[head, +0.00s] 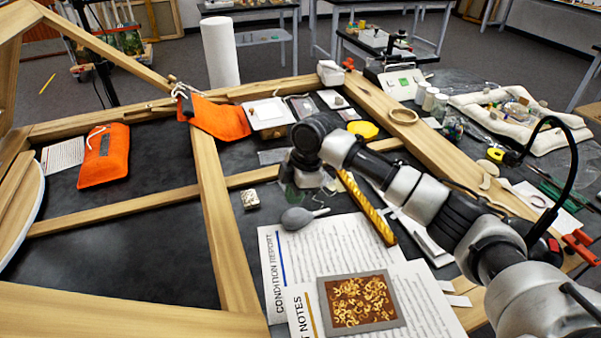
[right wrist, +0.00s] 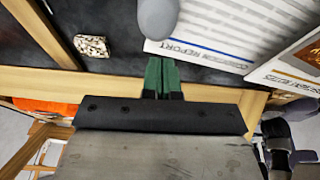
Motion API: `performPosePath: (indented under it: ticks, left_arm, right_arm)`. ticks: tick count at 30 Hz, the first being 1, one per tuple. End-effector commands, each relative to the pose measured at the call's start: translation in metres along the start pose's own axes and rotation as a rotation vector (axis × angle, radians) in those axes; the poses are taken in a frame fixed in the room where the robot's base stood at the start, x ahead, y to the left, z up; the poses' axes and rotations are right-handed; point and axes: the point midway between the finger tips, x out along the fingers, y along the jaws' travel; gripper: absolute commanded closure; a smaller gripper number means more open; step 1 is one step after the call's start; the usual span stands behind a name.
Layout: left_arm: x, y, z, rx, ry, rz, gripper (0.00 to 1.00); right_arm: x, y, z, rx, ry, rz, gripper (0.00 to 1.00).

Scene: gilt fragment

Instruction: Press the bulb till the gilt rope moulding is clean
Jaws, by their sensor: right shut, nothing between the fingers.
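The grey bulb (head: 296,218) lies on the dark table top by the upper edge of the condition report, its thin nozzle pointing right toward the moulding. The gilt rope moulding (head: 366,207) is a twisted golden strip lying diagonally to the right of the bulb. Whether dust lies on it is too small to tell. My right gripper (head: 292,193) is just behind the bulb, partly hidden by its own wrist. In the right wrist view its green fingers (right wrist: 161,76) are together and empty, with the bulb (right wrist: 158,17) just beyond their tips. My left gripper is out of view.
A speckled block (head: 250,199) sits left of the bulb. Printed sheets (head: 275,262) and a framed ornament sample (head: 361,301) lie in front. Wooden frame bars (head: 222,235) cross the table at left. Orange pouches (head: 104,156) lie farther back.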

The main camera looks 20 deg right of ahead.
Motion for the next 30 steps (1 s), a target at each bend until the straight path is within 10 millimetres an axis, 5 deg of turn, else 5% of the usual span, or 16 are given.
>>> performPosePath:
  ticks: [9,30]
  left_arm:
    - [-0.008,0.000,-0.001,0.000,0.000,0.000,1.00]
    - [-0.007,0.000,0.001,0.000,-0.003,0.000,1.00]
  right_arm:
    - [0.038,0.003,0.012,0.001,0.000,0.000,1.00]
    - [0.062,0.003,0.018,-0.001,0.001,0.000,1.00]
